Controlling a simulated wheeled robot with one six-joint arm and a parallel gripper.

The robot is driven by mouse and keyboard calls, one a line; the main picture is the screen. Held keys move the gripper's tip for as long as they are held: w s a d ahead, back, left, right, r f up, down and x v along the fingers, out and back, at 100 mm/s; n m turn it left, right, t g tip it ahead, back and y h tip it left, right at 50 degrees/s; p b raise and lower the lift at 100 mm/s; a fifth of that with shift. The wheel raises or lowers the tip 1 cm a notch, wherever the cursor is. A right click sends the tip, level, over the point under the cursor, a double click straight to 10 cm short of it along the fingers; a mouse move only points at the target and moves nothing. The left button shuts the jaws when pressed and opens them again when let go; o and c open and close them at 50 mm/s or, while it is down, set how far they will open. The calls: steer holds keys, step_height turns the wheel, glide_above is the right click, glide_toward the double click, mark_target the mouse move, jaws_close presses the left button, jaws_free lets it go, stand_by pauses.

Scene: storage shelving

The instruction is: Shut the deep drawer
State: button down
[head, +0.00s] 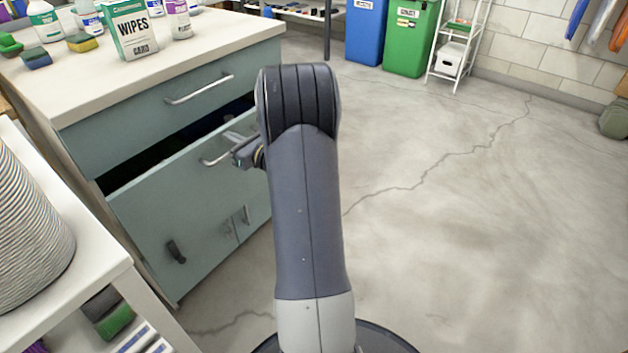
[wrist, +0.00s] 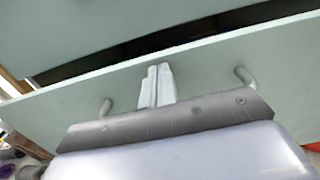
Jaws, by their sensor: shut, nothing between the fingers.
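The deep drawer (head: 190,195) is the tall grey-green front low in the cabinet in the head view. It stands partly open, with a dark gap above its top edge. Its bar handle (head: 215,160) is partly hidden by my gripper (head: 238,145). In the wrist view the drawer front (wrist: 215,68) fills the middle. My gripper (wrist: 157,72) is shut and empty there, its fingertips at the drawer front between the two ends of the handle (wrist: 243,76). I cannot tell whether the fingers touch the front. My arm hides the drawer's right end in the head view.
A shallower drawer (head: 170,105) above is shut. The countertop (head: 215,40) holds a wipes box (head: 133,30), bottles and sponges. A white shelf (head: 95,262) with a large ribbed object (head: 25,235) stands at front left. The concrete floor (head: 440,210) at right is clear.

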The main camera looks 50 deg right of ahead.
steer(key=w, duration=0.8)
steer(key=shift+w+a+r+b, duration=0.15)
steer(key=shift+w+a+b, duration=0.05)
steer(key=shift+a+b, duration=0.1)
